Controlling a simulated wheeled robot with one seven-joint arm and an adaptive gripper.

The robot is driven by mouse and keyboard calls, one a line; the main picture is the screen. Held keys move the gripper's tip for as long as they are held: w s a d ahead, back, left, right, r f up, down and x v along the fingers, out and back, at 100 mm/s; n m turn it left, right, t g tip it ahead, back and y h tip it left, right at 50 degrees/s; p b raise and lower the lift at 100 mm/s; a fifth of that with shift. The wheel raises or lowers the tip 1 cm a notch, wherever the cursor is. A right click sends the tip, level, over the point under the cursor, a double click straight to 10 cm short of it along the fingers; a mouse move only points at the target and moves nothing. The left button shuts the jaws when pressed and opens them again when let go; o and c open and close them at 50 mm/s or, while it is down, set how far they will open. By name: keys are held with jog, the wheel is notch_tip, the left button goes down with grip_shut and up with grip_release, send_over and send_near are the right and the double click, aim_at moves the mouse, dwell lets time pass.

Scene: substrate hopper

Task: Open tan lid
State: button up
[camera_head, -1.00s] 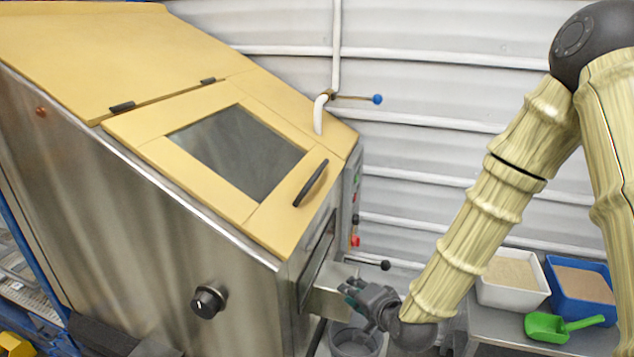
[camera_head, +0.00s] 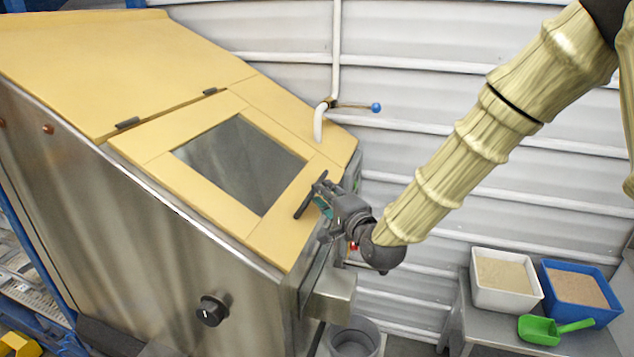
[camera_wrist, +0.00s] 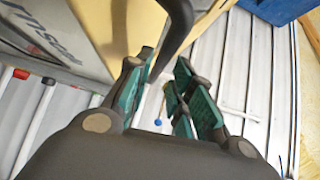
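The tan lid (camera_head: 278,242) with its dark window (camera_head: 238,165) lies shut on the sloped front of the steel hopper. Its hinges are along the upper edge. The black bar handle (camera_head: 304,206) is near the lid's lower right edge, partly covered by my gripper (camera_head: 319,197). In the wrist view the handle (camera_wrist: 176,32) reaches down between the green-padded fingers of my gripper (camera_wrist: 166,82). The fingers stand apart, with a gap visible beside the handle. Whether either finger touches it I cannot tell.
A metal box-like chute (camera_head: 330,292) juts from the hopper front below my gripper, above a grey bucket (camera_head: 355,338). A white pipe with a blue-tipped valve lever (camera_head: 355,105) is behind the lid. A white bin (camera_head: 505,293), blue bin (camera_head: 580,315) and green scoop (camera_head: 545,329) sit at right.

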jog(key=shift+p+x, duration=0.75)
jog(key=shift+x, duration=1.75)
grip_shut()
